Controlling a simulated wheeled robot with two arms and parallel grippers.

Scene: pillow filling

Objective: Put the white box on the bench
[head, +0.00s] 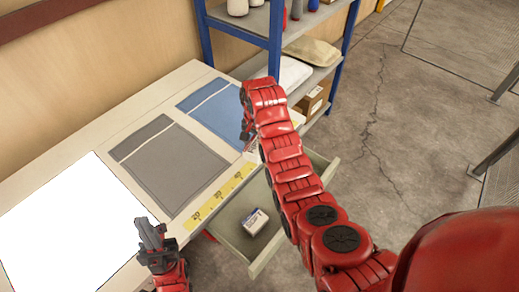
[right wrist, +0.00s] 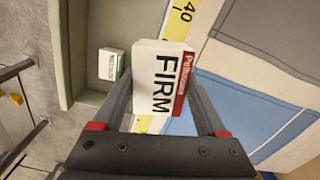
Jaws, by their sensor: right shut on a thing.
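In the right wrist view, a white box (right wrist: 155,75) with the word FIRM and a red band sits between the fingers of my right gripper (right wrist: 165,115), which is shut on it. The box appears over the bench's front edge, by the open drawer; I cannot tell its height. In the head view my right gripper (head: 246,132) is over the bench edge beside the blue panel, and my own arm hides most of the box. The pale bench (head: 105,130) runs along the wall. My left gripper (head: 152,237) is at the bench's front edge; its finger gap is unclear.
An open drawer (head: 232,232) under the bench holds a small white box (head: 255,221). A grey panel (head: 170,165), a blue panel (head: 208,110), a bright white sheet (head: 75,230) and a yellow ruler strip (head: 220,193) lie on the bench. A blue-framed shelf (head: 275,40) stands behind.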

